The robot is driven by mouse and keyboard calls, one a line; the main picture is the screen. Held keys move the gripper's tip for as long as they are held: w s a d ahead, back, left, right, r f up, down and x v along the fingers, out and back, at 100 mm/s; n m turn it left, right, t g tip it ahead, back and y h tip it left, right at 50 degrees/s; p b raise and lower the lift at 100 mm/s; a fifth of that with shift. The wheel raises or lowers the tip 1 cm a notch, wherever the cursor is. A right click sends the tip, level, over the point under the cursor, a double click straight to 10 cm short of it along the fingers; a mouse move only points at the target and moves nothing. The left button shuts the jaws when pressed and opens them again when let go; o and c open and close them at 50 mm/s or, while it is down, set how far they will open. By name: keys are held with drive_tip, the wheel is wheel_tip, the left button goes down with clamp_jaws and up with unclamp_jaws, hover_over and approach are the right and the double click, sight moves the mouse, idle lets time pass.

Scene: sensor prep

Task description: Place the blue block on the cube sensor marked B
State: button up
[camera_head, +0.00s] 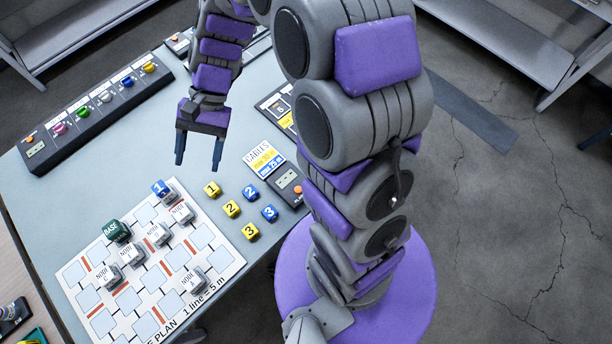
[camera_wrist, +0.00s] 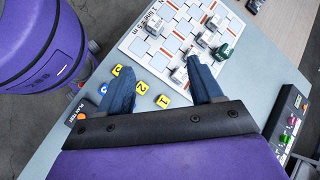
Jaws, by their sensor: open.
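My gripper (camera_head: 198,163) is open and empty above the table, pointing down; its two fingers also show in the wrist view (camera_wrist: 160,66). A blue block marked 1 (camera_head: 160,187) sits at the top edge of the white plan board (camera_head: 235,262), at a grey node cube. Blue blocks marked 2 (camera_head: 250,192) and 3 (camera_head: 270,212) lie on the table to the right of the board, right of and below my gripper. Several grey node cubes stand on the board. One reads A (camera_head: 194,281) and one seems to read C (camera_head: 108,275). I cannot make out which is B.
Yellow blocks 1 (camera_head: 212,189), 2 (camera_head: 231,208) and 3 (camera_head: 250,231) stand beside the blue ones. A green BASE block (camera_head: 117,231) is on the board. A dark button panel (camera_head: 95,115) lies at the back left. A small panel (camera_head: 286,183) and cable card (camera_head: 264,158) lie right.

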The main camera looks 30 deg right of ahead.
drive_tip(key=s+d+r+n+t+h, duration=0.1)
drive_tip(key=s+d+r+n+h, duration=0.1)
drive_tip(key=s+d, duration=0.6)
drive_tip(key=s+d+r+n+t+h, duration=0.2)
drive_tip(key=s+d+h, duration=0.3)
drive_tip(key=s+d, duration=0.3)
drive_tip(key=s+r+n, duration=0.1)
drive_tip(key=s, duration=0.2)
drive_tip(key=shift+s+r, duration=0.25)
